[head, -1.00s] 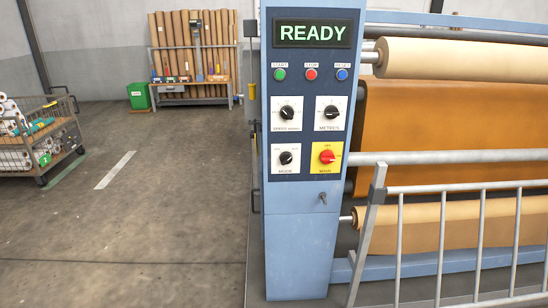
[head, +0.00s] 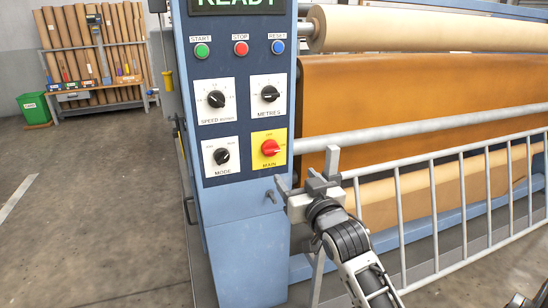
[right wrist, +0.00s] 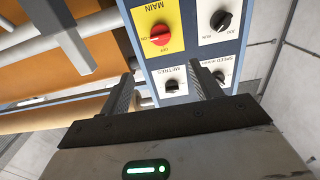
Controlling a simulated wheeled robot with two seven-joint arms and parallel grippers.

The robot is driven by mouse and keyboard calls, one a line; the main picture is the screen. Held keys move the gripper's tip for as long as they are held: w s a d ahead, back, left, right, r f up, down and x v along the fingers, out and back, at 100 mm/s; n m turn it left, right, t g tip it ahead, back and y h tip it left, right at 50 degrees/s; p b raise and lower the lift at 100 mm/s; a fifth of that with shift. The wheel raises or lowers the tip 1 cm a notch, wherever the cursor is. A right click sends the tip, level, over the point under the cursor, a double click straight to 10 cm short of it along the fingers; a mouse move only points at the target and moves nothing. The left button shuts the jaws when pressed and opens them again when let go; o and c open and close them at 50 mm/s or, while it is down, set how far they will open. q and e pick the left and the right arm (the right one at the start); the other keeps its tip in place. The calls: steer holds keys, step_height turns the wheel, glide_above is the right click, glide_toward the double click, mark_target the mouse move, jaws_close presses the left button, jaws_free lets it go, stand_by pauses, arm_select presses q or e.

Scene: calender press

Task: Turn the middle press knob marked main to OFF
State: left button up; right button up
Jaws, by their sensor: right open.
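The main knob (head: 270,147) is red on a yellow plate marked MAIN, at the lower right of the blue panel's dials. Its grip seems to point toward the right; the small position labels are hard to read in the head view. It also shows in the right wrist view (right wrist: 160,35), upside down, with OFF lettering beside it. My right gripper (head: 305,170) is open and empty, below and right of the knob, apart from it. In the right wrist view its two fingers (right wrist: 163,78) stand wide apart, with the knob beyond the tips. My left gripper is not in view.
The mode knob (head: 222,156), speed knob (head: 216,99) and metres knob (head: 270,93) are black and close by. A grey guard rail (head: 435,205) and rollers stand at the right. Open floor lies left.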

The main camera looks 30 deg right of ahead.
mark_target(273, 150)
steer(key=x, duration=1.5)
steer(key=shift+a, duration=0.2)
steer(key=shift+c, duration=0.3)
steer(key=c, duration=0.9)
